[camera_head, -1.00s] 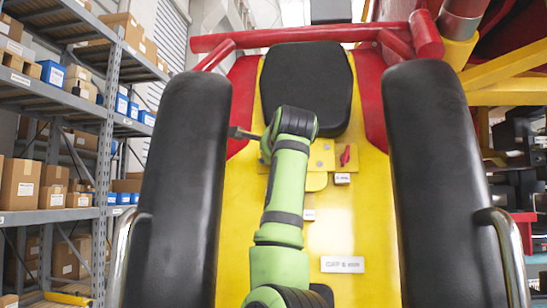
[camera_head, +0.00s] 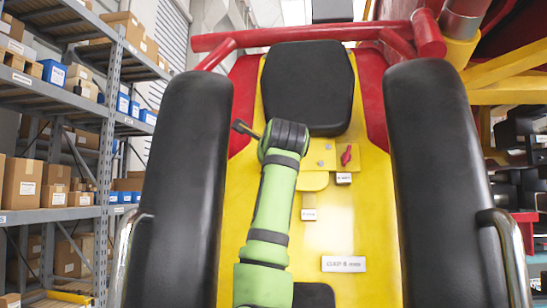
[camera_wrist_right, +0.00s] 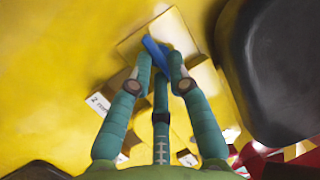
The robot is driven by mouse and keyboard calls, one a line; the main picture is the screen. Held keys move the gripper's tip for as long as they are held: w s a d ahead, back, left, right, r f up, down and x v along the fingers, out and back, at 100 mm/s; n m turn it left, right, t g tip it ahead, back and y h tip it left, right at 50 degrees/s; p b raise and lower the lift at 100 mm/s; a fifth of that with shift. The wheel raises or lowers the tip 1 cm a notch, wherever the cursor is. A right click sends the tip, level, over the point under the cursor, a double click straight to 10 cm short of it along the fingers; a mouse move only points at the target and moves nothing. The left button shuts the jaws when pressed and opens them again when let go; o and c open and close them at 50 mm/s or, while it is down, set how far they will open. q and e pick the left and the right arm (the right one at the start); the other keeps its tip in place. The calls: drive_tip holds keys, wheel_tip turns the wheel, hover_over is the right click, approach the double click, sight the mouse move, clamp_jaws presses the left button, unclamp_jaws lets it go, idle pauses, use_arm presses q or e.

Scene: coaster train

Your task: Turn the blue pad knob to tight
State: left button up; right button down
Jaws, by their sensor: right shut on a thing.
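The blue pad knob (camera_wrist_right: 154,47) shows in the right wrist view as a blue bar in front of a yellow plate. The fingertips of my right gripper (camera_wrist_right: 161,66) are at its lower part, one on each side, shut on it. The fingers cover part of the knob, and its dial marks cannot be read. My left gripper is in neither view.
A red knob (camera_head: 347,155) with a small label (camera_head: 343,178) sits right of my arm. A black headrest (camera_head: 307,88) is above, and black padded bars (camera_head: 183,170) (camera_head: 440,180) stand on both sides. A white plate (camera_head: 343,264) is lower down.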

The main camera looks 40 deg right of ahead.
drive_tip(key=c, duration=1.3)
unclamp_jaws()
drive_tip(key=shift+o, duration=0.8)
drive_tip(key=shift+w+d+f, duration=0.1)
drive_tip(key=shift+w, duration=0.1)
drive_tip(key=shift+s, duration=0.1)
